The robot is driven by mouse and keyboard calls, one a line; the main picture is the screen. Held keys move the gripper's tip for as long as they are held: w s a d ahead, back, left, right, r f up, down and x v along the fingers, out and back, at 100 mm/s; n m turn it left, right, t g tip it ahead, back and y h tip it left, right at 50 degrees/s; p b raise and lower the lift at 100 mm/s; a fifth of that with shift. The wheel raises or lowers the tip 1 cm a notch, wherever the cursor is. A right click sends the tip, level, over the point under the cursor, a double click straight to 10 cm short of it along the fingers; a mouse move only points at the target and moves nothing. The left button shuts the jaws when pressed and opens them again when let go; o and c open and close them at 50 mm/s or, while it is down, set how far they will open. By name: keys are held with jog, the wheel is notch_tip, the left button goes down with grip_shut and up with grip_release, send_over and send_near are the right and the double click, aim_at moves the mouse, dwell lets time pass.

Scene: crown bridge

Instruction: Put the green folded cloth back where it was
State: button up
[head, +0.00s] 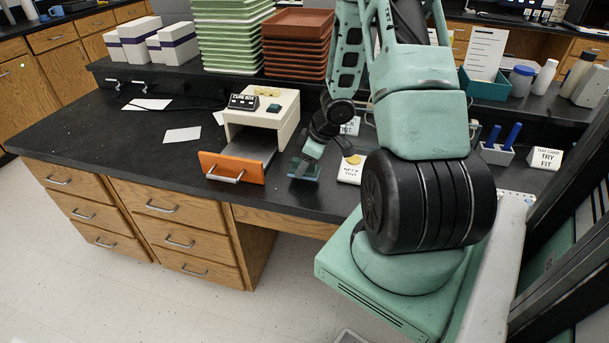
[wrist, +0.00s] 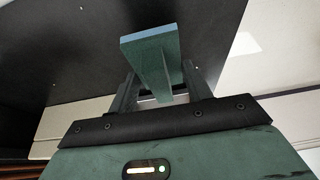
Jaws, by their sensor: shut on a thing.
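My gripper (wrist: 158,88) is shut on a dark green piece (wrist: 150,45) with a flat, blue-edged face and a narrow stem between the fingers. I cannot tell for sure whether this is the green folded cloth. In the head view my gripper (head: 305,170) is low near the bench's front edge, just right of the open orange-fronted drawer (head: 231,168). Whether the held piece touches the bench is unclear. A small dark green thing (head: 273,107) lies on top of the cream cure box (head: 284,121); it is too small to identify.
A white card with a yellow disc (head: 350,170) is right of my gripper. Green trays (head: 230,35) and brown trays (head: 297,45) stand stacked behind. The black bench top (head: 120,140) has free room at left.

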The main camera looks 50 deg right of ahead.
jog(key=shift+f+b, duration=0.45)
jog(key=shift+f, duration=0.75)
jog(key=shift+f, duration=0.2)
jog(key=o, duration=1)
jog(key=shift+o, duration=0.2)
jog(key=shift+r, duration=0.1)
